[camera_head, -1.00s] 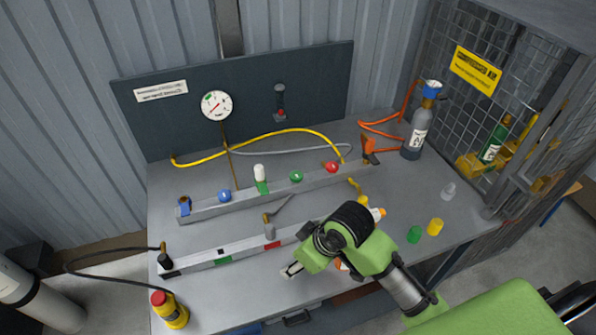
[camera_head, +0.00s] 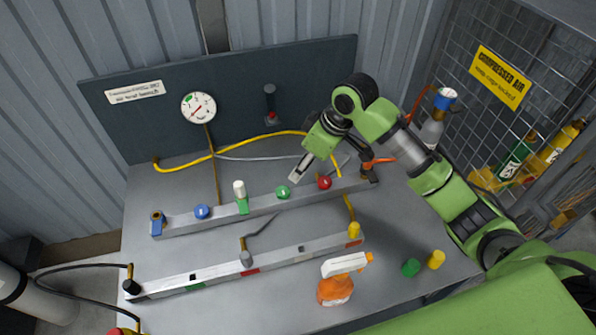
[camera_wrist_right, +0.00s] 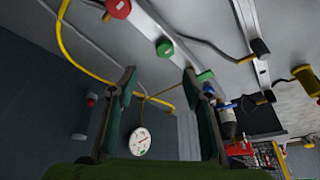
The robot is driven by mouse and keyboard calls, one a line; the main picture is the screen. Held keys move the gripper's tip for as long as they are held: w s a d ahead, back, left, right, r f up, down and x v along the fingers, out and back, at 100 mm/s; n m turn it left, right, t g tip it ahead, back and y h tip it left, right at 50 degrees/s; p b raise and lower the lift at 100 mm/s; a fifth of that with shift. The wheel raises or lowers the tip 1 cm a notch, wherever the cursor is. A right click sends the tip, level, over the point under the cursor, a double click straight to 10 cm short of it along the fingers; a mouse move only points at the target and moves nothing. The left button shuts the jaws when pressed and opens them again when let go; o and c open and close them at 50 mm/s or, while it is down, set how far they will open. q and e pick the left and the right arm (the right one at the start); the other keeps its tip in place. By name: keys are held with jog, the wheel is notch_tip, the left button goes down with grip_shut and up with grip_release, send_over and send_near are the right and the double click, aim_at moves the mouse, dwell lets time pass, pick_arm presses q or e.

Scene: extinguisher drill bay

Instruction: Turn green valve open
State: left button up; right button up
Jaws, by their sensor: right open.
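The green valve (camera_head: 283,192) is a round knob on the rear grey rail (camera_head: 262,205), between the white-topped lever with a green base (camera_head: 240,196) and the red knob (camera_head: 324,182). My right gripper (camera_head: 295,179) is above and just behind the green valve, apart from it as far as I can tell. In the right wrist view the green valve (camera_wrist_right: 165,48) shows beyond the gap between the two open fingers (camera_wrist_right: 160,76), with nothing held. The red knob (camera_wrist_right: 118,8) is at the top edge there. My left gripper is not in view.
A blue knob (camera_head: 202,212) is further left on the rear rail. A front rail (camera_head: 215,278) carries a grey lever. A yellow hose (camera_head: 235,148) runs behind, below the gauge (camera_head: 198,107). An orange spray bottle (camera_head: 337,285) stands at the front; green and yellow caps are at right.

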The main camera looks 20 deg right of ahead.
jog(key=p, duration=0.2)
send_over(283, 191)
jog(key=s+d, duration=0.2)
notch_tip(283, 191, down, 6)
jog(key=x, duration=0.3)
jog(key=shift+w+f, duration=0.15)
jog(key=shift+f, duration=0.2)
jog(key=shift+x, duration=0.9)
jog(key=shift+a+f, duration=0.15)
jog(key=shift+w+f, duration=0.15)
jog(key=shift+f, duration=0.05)
jog(key=shift+c, duration=0.5)
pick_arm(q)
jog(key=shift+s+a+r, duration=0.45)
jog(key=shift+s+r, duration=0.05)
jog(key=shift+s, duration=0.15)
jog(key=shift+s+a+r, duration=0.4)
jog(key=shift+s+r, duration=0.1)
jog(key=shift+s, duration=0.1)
pick_arm(e)
jog(key=c, duration=1)
